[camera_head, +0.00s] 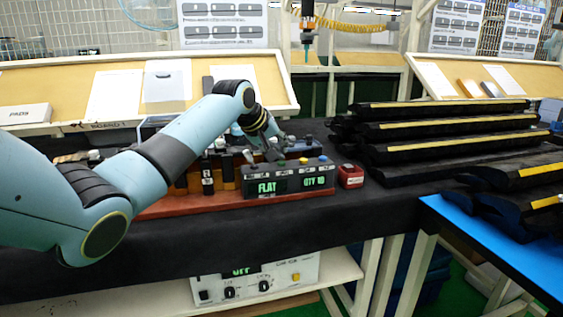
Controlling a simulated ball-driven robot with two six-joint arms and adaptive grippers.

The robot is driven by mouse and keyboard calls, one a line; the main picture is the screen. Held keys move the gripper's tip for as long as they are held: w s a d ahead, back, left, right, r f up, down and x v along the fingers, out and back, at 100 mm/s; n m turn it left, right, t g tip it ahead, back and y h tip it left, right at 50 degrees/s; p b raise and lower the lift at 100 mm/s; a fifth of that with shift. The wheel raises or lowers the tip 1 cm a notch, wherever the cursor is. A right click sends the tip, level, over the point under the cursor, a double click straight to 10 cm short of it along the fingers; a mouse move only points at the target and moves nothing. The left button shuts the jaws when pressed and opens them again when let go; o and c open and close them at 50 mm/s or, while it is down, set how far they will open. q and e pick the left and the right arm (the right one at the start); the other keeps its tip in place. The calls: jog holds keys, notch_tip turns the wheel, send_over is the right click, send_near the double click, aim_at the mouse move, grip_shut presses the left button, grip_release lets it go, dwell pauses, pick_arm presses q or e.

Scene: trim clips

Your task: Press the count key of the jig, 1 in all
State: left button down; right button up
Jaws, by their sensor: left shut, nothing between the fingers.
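The jig has a long red base (190,204) on the black worktop, with a dark display box (288,186) at its front right. The box's green text reads FLAT on the left and what looks like QTY 10 on the right. Small coloured keys stand along its top, a yellow one (304,161) and a blue one (322,159) among them; their labels are too small to read, so I cannot tell which is the count key. My left gripper (268,150) is shut and empty, just behind and above the box; its fingertips are partly hidden. My right gripper is out of view.
A small red box (350,176) stands right of the display box. Long black trim parts (440,130) with yellow strips are stacked at the right. A blue-topped table (500,245) is at the front right. The worktop in front of the jig is clear.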

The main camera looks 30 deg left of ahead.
pick_arm(q)
jog(key=shift+f, duration=0.4)
dwell(0.4)
jog(key=shift+r+p, duration=0.85)
jog(key=shift+p, duration=0.35)
notch_tip(320, 180, up, 5)
jog(key=p, duration=0.5)
jog(key=shift+r+p, duration=0.1)
jog(key=shift+p, duration=0.3)
